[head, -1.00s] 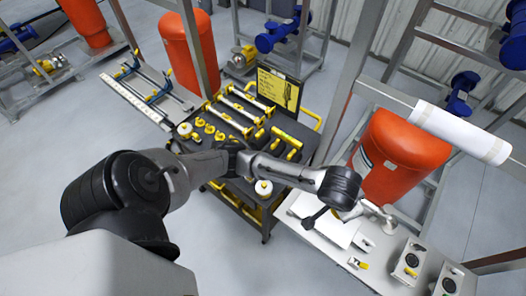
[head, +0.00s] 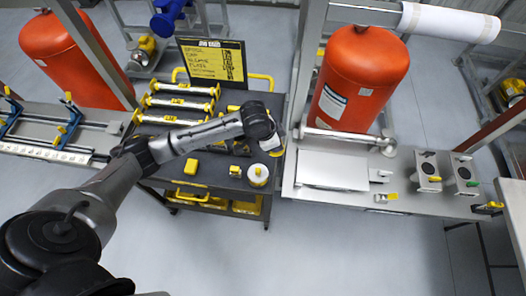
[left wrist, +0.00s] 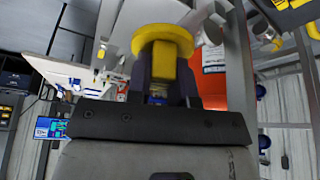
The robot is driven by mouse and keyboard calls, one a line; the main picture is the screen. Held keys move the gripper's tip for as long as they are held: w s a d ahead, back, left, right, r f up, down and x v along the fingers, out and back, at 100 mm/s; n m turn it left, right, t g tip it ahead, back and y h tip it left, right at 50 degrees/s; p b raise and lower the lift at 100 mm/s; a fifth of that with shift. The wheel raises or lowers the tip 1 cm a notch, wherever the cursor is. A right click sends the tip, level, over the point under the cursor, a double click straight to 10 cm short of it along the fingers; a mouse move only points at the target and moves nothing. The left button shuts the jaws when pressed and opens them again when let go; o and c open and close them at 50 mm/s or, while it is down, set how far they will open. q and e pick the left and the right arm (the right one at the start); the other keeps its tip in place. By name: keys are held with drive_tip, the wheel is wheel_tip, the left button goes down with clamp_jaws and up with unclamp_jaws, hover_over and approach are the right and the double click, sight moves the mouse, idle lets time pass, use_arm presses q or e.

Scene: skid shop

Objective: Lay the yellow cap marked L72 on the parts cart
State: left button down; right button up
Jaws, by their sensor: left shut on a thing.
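In the left wrist view, my left gripper (left wrist: 168,75) is shut on a yellow cap (left wrist: 163,42) with a round flange and a squarish middle. No L72 marking can be read on it. In the head view, my left arm reaches across the parts cart (head: 218,179), with its wrist above the cart's right edge near the bench. The fingers and the held cap are mostly hidden behind the wrist there. My right gripper is not in view.
Bare dark patches show along the cart's front.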

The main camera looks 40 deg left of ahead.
use_arm(q)
drive_tip(key=shift+w+a+f+m+g+h+b, duration=0.15)
drive_tip(key=shift+w+a+f+m+b, duration=0.6)
drive_tip(key=shift+a+f+b, duration=1.55)
drive_tip(key=shift+w+a+f+m+g+h+b, duration=0.2)
drive_tip(key=shift+w+a+f+m+b, duration=0.65)
drive_tip(key=shift+f+b, duration=2.8)
drive_tip(key=shift+w+a+f+m+g+h+b, duration=0.3)
drive_tip(key=shift+w+a+f+b, duration=0.95)
drive_tip(key=shift+f, duration=3.05)
drive_tip(key=shift+s+a, duration=0.2)
drive_tip(key=shift+s, duration=0.05)
drive_tip(key=shift+p, duration=0.3)
drive_tip(key=shift+f, duration=0.35)
drive_tip(key=shift+f+b, duration=0.55)
drive_tip(key=shift+f, duration=0.15)
drive_tip(key=shift+f, duration=0.15)
